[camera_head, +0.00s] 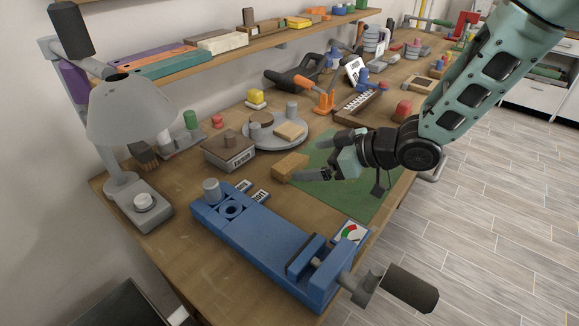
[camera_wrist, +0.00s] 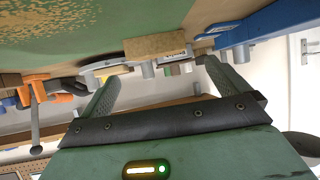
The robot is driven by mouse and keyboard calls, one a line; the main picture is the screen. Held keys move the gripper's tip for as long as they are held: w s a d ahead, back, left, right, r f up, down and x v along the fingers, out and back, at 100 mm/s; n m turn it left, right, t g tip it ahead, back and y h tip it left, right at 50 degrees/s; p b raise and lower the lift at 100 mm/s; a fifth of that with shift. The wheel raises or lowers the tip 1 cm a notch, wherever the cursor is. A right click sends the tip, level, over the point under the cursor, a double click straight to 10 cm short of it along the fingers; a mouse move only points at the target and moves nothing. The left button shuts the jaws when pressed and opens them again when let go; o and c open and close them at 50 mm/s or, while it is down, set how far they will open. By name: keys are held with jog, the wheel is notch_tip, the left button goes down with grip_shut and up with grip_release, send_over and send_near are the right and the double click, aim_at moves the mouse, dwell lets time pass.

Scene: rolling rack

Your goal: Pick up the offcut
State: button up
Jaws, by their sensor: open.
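The offcut (camera_head: 290,167), a plain light-brown wooden block, lies on the bench at the left edge of the green mat (camera_head: 352,190). My gripper (camera_head: 308,161) is low over the mat, just right of the block, with its fingers pointing towards it. In the wrist view, which shows the bench upside down, the block (camera_wrist: 157,46) lies ahead between the two spread fingers of my gripper (camera_wrist: 162,72). The fingers are open with nothing between them. I cannot tell from the head view exactly how far the fingertips are from the block.
A blue vise (camera_head: 262,245) lies in front. A brown box (camera_head: 229,151) and a round grey tray (camera_head: 270,139) with small pieces stand behind the block. An orange clamp (camera_head: 323,102) stands further back. A grey lamp (camera_head: 135,110) is at left. The mat's front part is clear.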

aim_at(291, 162)
jog(key=shift+p+x, duration=0.4)
jog(key=shift+x, duration=2.6)
jog(key=shift+f, duration=0.1)
jog(key=c, duration=1)
